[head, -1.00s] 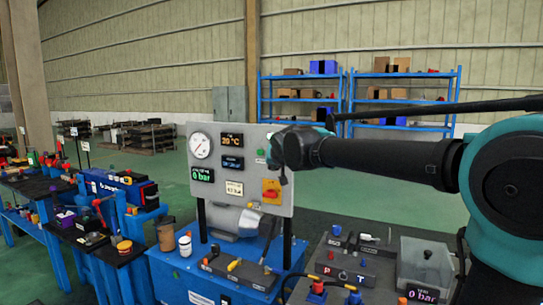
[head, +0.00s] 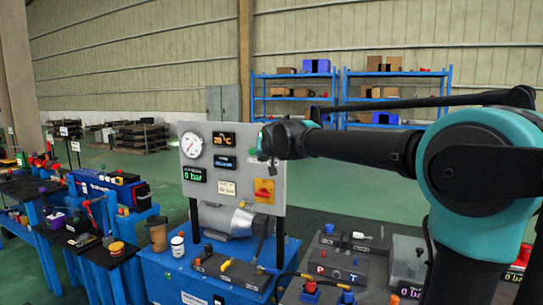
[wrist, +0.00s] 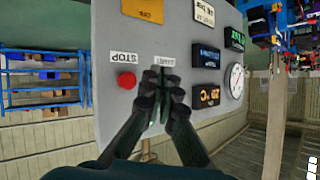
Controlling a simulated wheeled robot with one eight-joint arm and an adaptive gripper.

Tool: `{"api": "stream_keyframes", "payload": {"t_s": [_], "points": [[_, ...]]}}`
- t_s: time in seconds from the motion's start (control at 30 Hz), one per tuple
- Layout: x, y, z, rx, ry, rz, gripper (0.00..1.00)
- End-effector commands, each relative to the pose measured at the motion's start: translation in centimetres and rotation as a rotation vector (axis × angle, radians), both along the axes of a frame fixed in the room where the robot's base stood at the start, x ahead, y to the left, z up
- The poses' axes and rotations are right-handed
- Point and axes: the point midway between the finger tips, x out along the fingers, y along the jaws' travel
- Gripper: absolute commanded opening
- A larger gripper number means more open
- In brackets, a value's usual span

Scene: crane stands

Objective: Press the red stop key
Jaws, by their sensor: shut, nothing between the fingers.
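The red stop key (wrist: 127,80) is a round red button on the grey panel (wrist: 112,110), beside a white STOP label (wrist: 124,57). My gripper (wrist: 163,84) is shut and empty, its fingertips pointing at the panel just right of the red key in the wrist view, below a second white label (wrist: 166,61). They are apart from the red key; whether they touch the panel I cannot tell. In the head view my gripper (head: 272,160) is at the upper right of the panel (head: 227,142), and the red key is hidden behind it.
A yellow and red rotary switch (head: 264,190) sits lower on the panel, with displays and a round gauge (head: 193,145) to the left. Blue shelves (head: 350,95) are far behind.

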Motion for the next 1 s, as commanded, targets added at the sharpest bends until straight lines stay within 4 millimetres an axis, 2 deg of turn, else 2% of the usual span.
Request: {"api": "stream_keyframes", "payload": {"t_s": [0.2,0.4,1.0], "points": [[2.8,-1.0,0.0,0.0,0.0,-0.002,0.0],[4.3,-1.5,0.0,0.001,0.0,0.0,0.0],[4.8,-1.8,0.0,0.0,0.0,0.0,0.0]]}}
